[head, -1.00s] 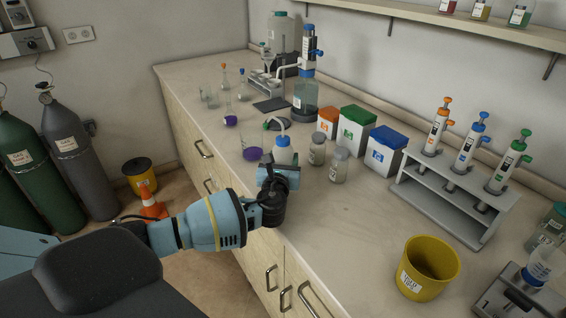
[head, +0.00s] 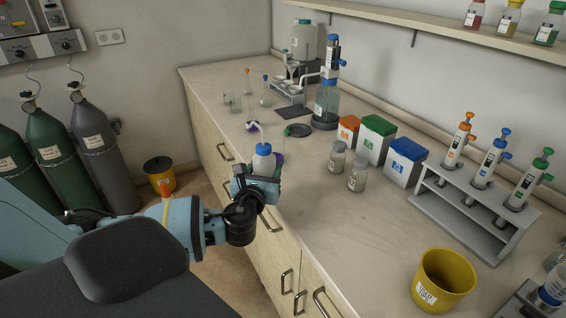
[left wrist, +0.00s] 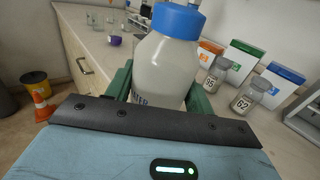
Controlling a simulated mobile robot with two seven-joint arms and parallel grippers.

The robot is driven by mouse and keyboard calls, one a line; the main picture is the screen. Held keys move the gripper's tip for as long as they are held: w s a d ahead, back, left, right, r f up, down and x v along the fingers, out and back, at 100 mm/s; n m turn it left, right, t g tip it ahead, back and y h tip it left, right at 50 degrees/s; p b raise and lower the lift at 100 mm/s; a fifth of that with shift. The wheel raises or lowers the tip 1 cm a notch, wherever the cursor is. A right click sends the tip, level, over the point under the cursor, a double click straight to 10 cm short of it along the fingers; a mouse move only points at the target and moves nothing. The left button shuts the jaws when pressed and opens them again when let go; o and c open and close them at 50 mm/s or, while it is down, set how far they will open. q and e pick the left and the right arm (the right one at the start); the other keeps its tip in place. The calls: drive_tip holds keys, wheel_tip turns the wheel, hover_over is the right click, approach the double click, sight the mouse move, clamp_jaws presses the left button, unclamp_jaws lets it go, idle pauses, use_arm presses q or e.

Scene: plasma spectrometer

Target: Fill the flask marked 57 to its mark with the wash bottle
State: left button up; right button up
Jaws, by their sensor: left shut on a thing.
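My left gripper (head: 258,182) is shut on the wash bottle (head: 263,157), a pale bottle with a blue cap and a bent white spout. The gripper holds it upright by the counter's front edge. In the left wrist view the bottle (left wrist: 165,68) stands between the green fingers, its label partly hidden. Small stoppered flasks stand at the far end of the counter, one with an orange-red stopper (head: 247,82) and one with a blue stopper (head: 266,92). Their markings are too small to read, so I cannot tell which is 57. My right gripper is out of view.
Two lidded jars (head: 337,160) stand right of the bottle, before the orange, green and blue-lidded boxes (head: 404,166). A purple-based vessel is partly hidden behind the bottle. A dispenser bottle (head: 326,102) stands farther back. A yellow bin (head: 443,281) is at front right; the counter between is clear.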

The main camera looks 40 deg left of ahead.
sight(255, 172)
use_arm(q)
drive_tip(key=shift+s+a+r, duration=0.1)
drive_tip(key=shift+s+a, duration=0.1)
drive_tip(key=shift+s, duration=0.5)
drive_tip(key=shift+s+a+r, duration=0.1)
drive_tip(key=shift+s+a, duration=0.1)
drive_tip(key=shift+s, duration=0.5)
